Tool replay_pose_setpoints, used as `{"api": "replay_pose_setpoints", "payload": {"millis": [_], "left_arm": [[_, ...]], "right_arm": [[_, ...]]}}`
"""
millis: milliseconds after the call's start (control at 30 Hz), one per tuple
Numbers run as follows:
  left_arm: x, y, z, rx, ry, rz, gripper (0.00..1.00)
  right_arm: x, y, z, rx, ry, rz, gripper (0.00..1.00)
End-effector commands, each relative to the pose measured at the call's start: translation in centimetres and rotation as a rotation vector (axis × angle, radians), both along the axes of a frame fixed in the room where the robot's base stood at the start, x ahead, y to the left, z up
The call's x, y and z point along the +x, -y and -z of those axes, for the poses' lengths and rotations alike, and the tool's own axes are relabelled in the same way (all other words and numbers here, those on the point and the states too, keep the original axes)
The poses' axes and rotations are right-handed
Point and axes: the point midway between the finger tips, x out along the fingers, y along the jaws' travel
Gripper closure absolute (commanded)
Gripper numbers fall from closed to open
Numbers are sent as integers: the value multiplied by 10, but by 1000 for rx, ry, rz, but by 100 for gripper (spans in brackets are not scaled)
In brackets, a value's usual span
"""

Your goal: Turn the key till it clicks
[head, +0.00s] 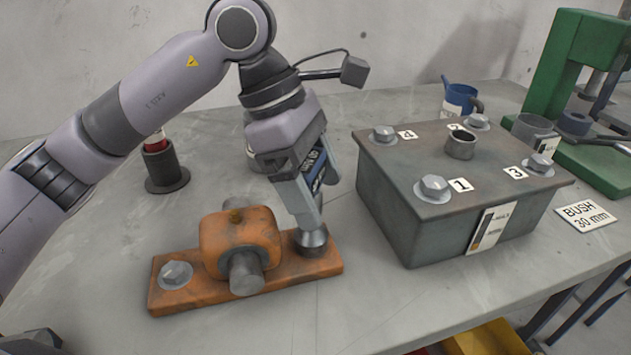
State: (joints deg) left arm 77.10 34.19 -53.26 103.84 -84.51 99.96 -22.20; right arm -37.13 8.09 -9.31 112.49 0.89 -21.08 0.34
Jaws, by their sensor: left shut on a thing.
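My left gripper (306,200) reaches down over the right end of an orange pillow block (205,262) and is shut on a tool with a dark blue body (315,170). This looks like the key; the fingers hide much of it. Below the fingers, a grey metal socket-like piece (311,238) sits over the right end of the block's base, where a bolt head may be covered. A hex bolt with washer (175,274) shows on the block's left end. A grey shaft (245,272) passes through the block's housing.
A grey box (405,222) with numbered bolts on its lid stands to the right. Behind are a blue jug (459,99), a grey mug (530,131) and a green press (562,85). A dark holder (163,168) stands back left. The front of the table is clear.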

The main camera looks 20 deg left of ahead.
Motion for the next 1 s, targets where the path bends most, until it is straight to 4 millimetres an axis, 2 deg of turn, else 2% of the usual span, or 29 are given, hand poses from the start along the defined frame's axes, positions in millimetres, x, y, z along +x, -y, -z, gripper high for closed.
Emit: {"api": "replay_pose_setpoints", "payload": {"millis": [300,733,1000], "left_arm": [[-1,0,-1,-2,1,188,74],[-1,0,-1,-2,2,205,74],[-2,0,-1,-2,2,381,74]], "right_arm": [[0,0,-1,0,0,0,57],[0,0,-1,0,0,0,57],[0,0,-2,0,-1,0,57]]}}
